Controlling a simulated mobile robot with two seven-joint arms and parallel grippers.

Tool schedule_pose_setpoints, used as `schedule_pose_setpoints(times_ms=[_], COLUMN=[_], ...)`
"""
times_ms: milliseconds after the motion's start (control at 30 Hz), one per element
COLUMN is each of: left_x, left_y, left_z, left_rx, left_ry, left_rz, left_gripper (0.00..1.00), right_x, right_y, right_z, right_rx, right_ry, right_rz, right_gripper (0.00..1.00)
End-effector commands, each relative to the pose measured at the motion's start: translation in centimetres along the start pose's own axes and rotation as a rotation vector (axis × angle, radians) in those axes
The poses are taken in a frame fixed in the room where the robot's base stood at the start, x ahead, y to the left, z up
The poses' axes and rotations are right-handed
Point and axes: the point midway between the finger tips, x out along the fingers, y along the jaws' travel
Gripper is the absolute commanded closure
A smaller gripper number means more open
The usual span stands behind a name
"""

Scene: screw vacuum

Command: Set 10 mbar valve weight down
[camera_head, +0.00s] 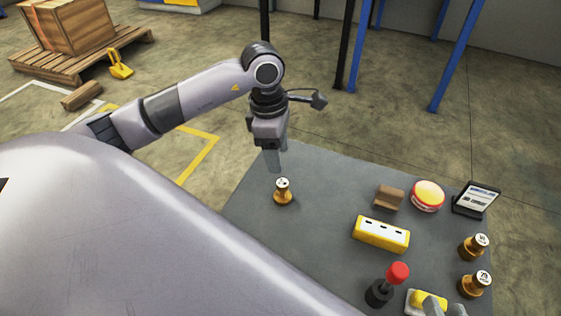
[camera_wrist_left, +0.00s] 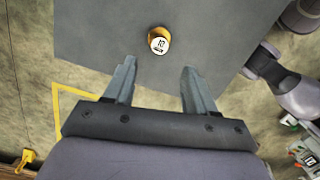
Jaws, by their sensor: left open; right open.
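The 10 mbar valve weight (camera_head: 283,194) is a small brass piece with a white top label. It stands upright on the grey tabletop (camera_head: 321,198), near its left edge. In the left wrist view the label on the weight (camera_wrist_left: 159,42) reads 10. My left gripper (camera_head: 273,164) is open and empty, pointing down just above and behind the weight. In the left wrist view the weight lies beyond the spread fingertips (camera_wrist_left: 158,72), apart from them.
Two other brass weights (camera_head: 473,247) (camera_head: 477,284) stand at the right. A yellow block with slots (camera_head: 381,234), a brown block (camera_head: 388,197), a red-and-yellow round item (camera_head: 427,195), a tablet (camera_head: 476,200) and a red-topped tool (camera_head: 386,286) are nearby. The table around the 10 weight is clear.

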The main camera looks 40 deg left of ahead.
Motion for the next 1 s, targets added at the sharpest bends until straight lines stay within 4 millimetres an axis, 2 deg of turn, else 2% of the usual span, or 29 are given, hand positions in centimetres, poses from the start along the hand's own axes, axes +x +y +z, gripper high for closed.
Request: schedule_pose_setpoints(times_ms=[33,200,267,367,467,567,600,733,800,867,1000], left_x=[-1.2,-3.1,-3.3,-2.7,-1.4,-0.8,-1.1,-3.6,-5.6,-7.4,-11.0], left_y=[0.0,0.0,-0.1,-1.2,-4.1,-8.5,-10.4,-15.1,-16.7,-17.4,-16.9], left_z=[0.0,0.0,0.1,1.4,4.8,9.3,11.2,16.0,17.9,19.1,20.3], left_rx=[-0.001,0.000,0.002,0.012,0.025,0.005,-0.017,-0.150,-0.256,-0.367,-0.691], left_ry=[0.000,0.000,-0.005,-0.063,-0.213,-0.440,-0.539,-0.841,-0.989,-1.105,-1.330], left_rz=[0.002,0.000,-0.003,-0.042,-0.141,-0.301,-0.375,-0.630,-0.772,-0.895,-1.178], left_gripper=[0.44,0.44,0.44,0.44,0.44,0.44,0.44,0.44,0.44,0.44,0.44], right_x=[-0.3,-0.7,-0.7,-0.8,-0.8,-0.8,-0.8,-0.8,-0.8,-0.8,-0.8], right_y=[0.1,0.5,0.6,0.6,0.6,0.6,0.6,0.6,0.6,0.6,0.6], right_z=[-0.2,-0.2,-0.1,-0.1,-0.1,-0.1,-0.1,-0.1,-0.1,-0.1,-0.1], right_rx=[-0.009,-0.034,-0.039,-0.044,-0.044,-0.044,-0.044,-0.044,-0.043,-0.043,-0.043], right_ry=[-0.005,-0.013,-0.014,-0.015,-0.015,-0.015,-0.015,-0.014,-0.015,-0.015,-0.015], right_rz=[0.010,0.032,0.037,0.040,0.040,0.040,0.040,0.040,0.040,0.039,0.039], right_gripper=[0.57,0.57,0.57,0.57,0.57,0.57,0.57,0.57,0.57,0.57,0.57])
